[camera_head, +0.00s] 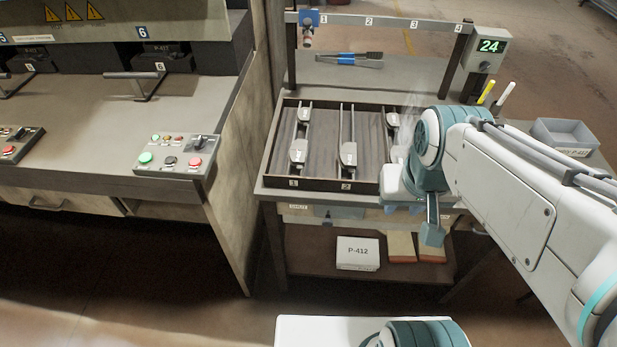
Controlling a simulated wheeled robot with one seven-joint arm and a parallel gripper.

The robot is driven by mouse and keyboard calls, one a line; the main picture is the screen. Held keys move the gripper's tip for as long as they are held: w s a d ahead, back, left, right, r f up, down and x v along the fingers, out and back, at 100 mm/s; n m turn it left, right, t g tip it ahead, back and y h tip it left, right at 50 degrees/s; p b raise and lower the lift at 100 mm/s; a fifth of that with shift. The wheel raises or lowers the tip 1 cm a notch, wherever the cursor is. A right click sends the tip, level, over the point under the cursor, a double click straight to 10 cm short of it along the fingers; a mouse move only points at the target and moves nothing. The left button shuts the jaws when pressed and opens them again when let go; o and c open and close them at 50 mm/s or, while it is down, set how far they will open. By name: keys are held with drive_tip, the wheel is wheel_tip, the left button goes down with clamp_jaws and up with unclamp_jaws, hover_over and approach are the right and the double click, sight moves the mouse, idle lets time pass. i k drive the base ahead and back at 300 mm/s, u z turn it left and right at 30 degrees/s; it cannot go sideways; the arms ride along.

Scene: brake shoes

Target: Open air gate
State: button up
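No part is labelled as an air gate. A small blue fitting (309,18) with a dark reddish piece hanging below it sits at the left end of the numbered rail over the right bench; I cannot tell whether it is the air gate or how it is set. My gripper (432,232) points down at the front right edge of the tray, well to the right of and nearer than the fitting. The wrist hides part of the gripper, and its opening does not show clearly. I see nothing held in it.
A dark tray (316,187) holds several metal brake-shoe parts; my arm covers its right end. A display (488,47) reading 24 stands at the back right, beside two markers and a grey bin (563,134). A control box (170,154) sits left.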

sight(328, 211)
drive_tip(key=u, duration=0.05)
drive_tip(key=i, duration=0.3)
drive_tip(key=u, duration=2.45)
drive_tip(key=k, duration=1.25)
drive_tip(key=z, duration=1.35)
drive_tip(key=i, duration=0.5)
